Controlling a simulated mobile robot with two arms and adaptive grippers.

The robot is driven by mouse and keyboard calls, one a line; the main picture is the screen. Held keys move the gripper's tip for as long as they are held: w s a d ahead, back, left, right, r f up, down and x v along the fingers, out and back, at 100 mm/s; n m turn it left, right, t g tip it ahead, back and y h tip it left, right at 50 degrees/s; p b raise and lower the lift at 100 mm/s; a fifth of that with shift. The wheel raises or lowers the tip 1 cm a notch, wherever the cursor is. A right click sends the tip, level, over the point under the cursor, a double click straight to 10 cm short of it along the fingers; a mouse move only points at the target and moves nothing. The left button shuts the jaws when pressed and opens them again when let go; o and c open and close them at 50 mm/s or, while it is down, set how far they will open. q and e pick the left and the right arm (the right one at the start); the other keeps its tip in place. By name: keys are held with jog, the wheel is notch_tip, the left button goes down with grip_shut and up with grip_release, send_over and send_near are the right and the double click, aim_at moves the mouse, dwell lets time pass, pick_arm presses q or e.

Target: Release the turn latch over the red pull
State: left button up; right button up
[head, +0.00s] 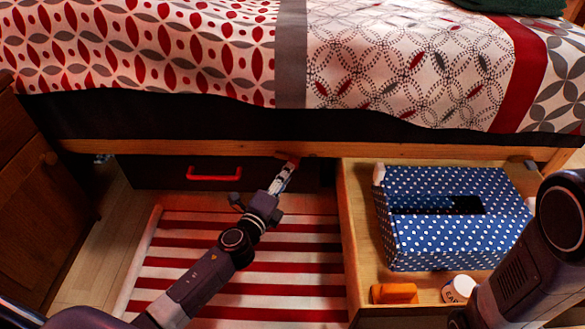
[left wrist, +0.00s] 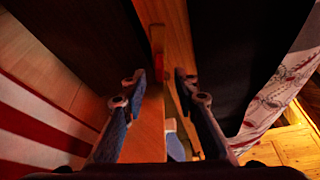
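The red pull (head: 213,174) is a bar handle on the dark drawer front under the bed. A small red turn latch (head: 291,159) sits on the wooden bed rail, above and to the right of the pull. My left gripper (head: 286,174) is just below the latch, partly covering it in the head view. In the left wrist view, the latch (left wrist: 157,42) lies beyond the gap between my left fingertips (left wrist: 161,84), which are apart with nothing seen between them. The latch's exact angle is hard to tell. My right arm enters at lower right; its gripper is out of view.
An open wooden drawer (head: 354,235) on the right holds a blue dotted box (head: 440,252), an orange block (head: 394,293) and a white jar (head: 458,289). A red-striped rug (head: 190,247) covers the floor. A wooden cabinet (head: 35,200) stands at left.

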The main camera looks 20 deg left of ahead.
aim_at(293, 163)
pick_arm(q)
jog(key=shift+w+d+f+b, duration=0.15)
jog(key=shift+w+b, duration=0.3)
jog(key=shift+w, duration=1)
jog(key=shift+w+d+f+b, duration=0.15)
jog(key=shift+w+b, duration=0.25)
jog(key=shift+w, duration=1)
grip_shut()
